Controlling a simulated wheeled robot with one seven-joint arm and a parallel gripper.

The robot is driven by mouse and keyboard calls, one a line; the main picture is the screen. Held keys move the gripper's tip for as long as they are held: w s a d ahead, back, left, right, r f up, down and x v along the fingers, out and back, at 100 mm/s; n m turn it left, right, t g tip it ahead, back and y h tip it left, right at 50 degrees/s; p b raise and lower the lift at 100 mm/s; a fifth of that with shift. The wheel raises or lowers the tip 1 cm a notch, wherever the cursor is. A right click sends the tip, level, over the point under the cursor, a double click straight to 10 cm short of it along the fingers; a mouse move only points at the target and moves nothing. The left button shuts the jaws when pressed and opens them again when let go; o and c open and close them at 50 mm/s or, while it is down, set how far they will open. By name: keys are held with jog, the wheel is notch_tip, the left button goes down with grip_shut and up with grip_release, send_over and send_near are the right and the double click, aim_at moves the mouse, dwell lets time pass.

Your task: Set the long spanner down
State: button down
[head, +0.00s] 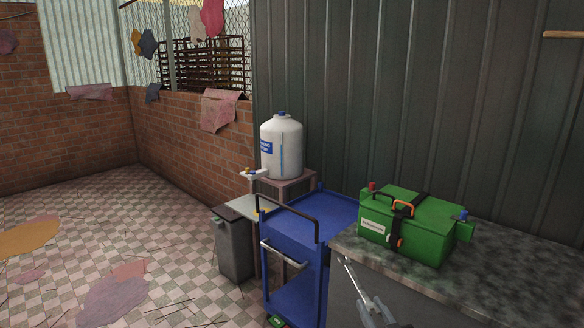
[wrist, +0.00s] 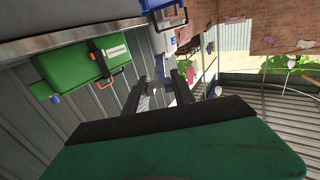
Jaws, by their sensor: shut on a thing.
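The long spanner (head: 350,273) shows in the head view as a thin silver-grey bar beside the left front edge of the worktop (head: 510,275). My gripper (head: 374,312) is at the bottom edge of the head view and is shut on the spanner's lower part. The bar's upper end points up and to the left, over the gap by the blue trolley. In the wrist view my gripper (wrist: 163,95) shows its two dark fingers. I cannot clearly make out the spanner between them there. The bottom of the gripper is cut off in the head view.
A green toolbox (head: 410,225) stands on the worktop; bare worktop lies to its right and in front. A blue trolley (head: 290,225) stands left of the worktop. A corrugated wall closes the back.

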jog(key=w+a+r+n+y+p, duration=0.1)
jog(key=a+r+n+y, duration=0.15)
jog(key=a, duration=0.65)
jog(key=d+f+m+h+b, duration=0.1)
jog(key=d, duration=0.2)
jog(key=d+f, duration=0.1)
jog(key=d, duration=0.2)
jog(key=s+d+f+m+h+b, duration=0.1)
jog(key=d, duration=0.2)
jog(key=shift+d+f+m+h+b, duration=0.1)
jog(key=shift+d+m+h+b, duration=0.2)
jog(key=shift+m+h, duration=0.05)
jog(key=s+d+f+m+h+b, duration=0.1)
jog(key=s+d+m+h+b, duration=0.3)
jog(key=d, duration=1.1)
jog(key=s+d+r+m+g+h+b, duration=0.1)
jog(key=s+d+r+m+g+h, duration=0.1)
jog(key=s+d, duration=0.4)
jog(key=s+d+r+m+g+h+b, duration=0.1)
jog(key=s+d+h, duration=0.4)
jog(key=d, duration=0.7)
jog(key=s+d+r+m+g+h+b, duration=0.1)
jog(key=s+d+r+m+g+h, duration=0.2)
jog(key=s+d, duration=0.5)
jog(key=shift+d+h, duration=0.5)
jog(key=shift+d, duration=0.05)
